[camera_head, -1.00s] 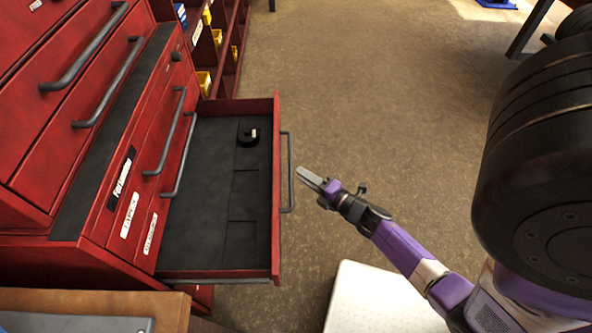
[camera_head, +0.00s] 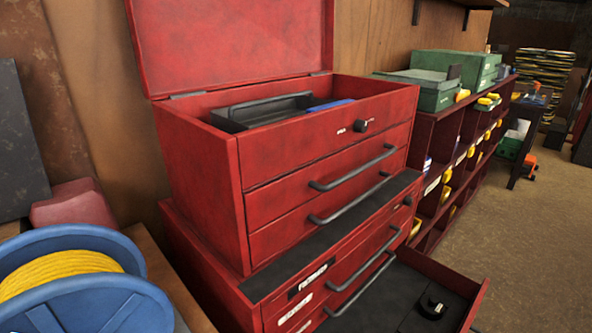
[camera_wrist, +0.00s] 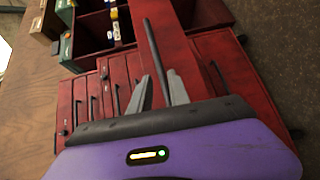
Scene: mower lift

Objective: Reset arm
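My gripper and arm are out of the head view. There the red tool chest (camera_head: 290,150) stands with its lid up and its lower drawer (camera_head: 465,290) pulled out. A small black round object (camera_head: 432,306) lies in that drawer.
A blue reel with yellow cord (camera_head: 75,275) stands at the lower left. A red shelf (camera_head: 455,150) with yellow bins and green boxes (camera_head: 455,68) runs along the wall. The floor (camera_head: 530,215) to the right is clear.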

